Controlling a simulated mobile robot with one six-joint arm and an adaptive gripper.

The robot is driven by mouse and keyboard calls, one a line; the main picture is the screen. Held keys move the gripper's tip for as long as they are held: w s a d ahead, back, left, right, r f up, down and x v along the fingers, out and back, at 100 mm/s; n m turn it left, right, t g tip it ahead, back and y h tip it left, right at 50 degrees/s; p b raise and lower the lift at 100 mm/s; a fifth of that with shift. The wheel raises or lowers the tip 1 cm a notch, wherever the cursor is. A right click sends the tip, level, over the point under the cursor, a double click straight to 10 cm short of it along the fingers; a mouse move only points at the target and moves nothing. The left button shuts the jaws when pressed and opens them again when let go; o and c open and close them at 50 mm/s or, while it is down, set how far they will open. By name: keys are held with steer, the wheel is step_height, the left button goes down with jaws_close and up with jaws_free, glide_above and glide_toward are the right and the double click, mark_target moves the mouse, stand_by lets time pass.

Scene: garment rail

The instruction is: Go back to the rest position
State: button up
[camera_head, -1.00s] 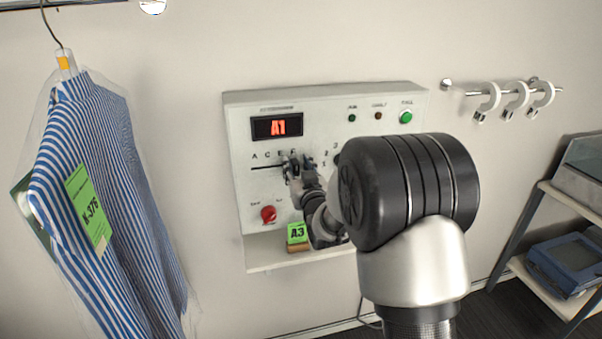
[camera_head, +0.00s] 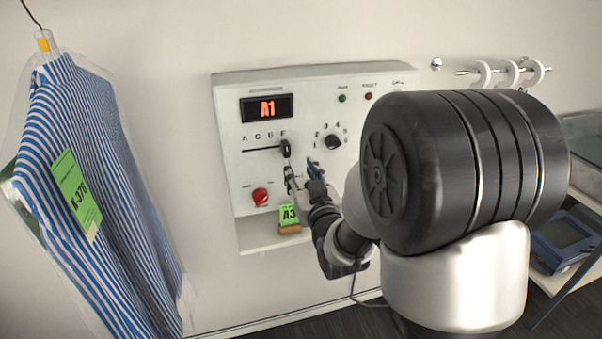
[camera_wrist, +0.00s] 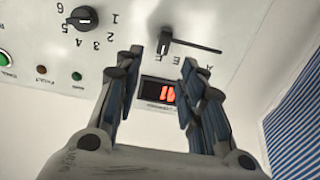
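My gripper (camera_head: 299,178) is in front of the control panel (camera_head: 228,120), below the slider's black handle (camera_head: 285,148). The wrist view shows its two fingers apart with nothing between them (camera_wrist: 163,62). In that view the slider handle (camera_wrist: 165,38) is beyond the fingertips, apart from them as far as I can tell. The handle sits at the right end of its slot in the head view. The display (camera_head: 267,108) reads A1. My arm covers the panel's lower right part.
A black rotary knob (camera_head: 333,141) and a red switch (camera_head: 260,197) flank my gripper. A green A3 card (camera_head: 289,214) stands on the panel's ledge. A bagged striped shirt (camera_head: 75,130) hangs at left. A wall rail with rings (camera_head: 512,72) and a shelf are at right.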

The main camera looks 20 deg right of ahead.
steer(key=s+a+f+g, duration=0.1)
steer(key=s+g, duration=0.5)
steer(key=s, duration=1.1)
steer(key=s+a+f+g, duration=0.1)
steer(key=s+a+g, duration=0.2)
steer(key=s, duration=1.5)
steer(key=g, duration=0.4)
steer(key=shift+s, duration=0.3)
steer(key=shift+o, duration=0.2)
stand_by(0.5)
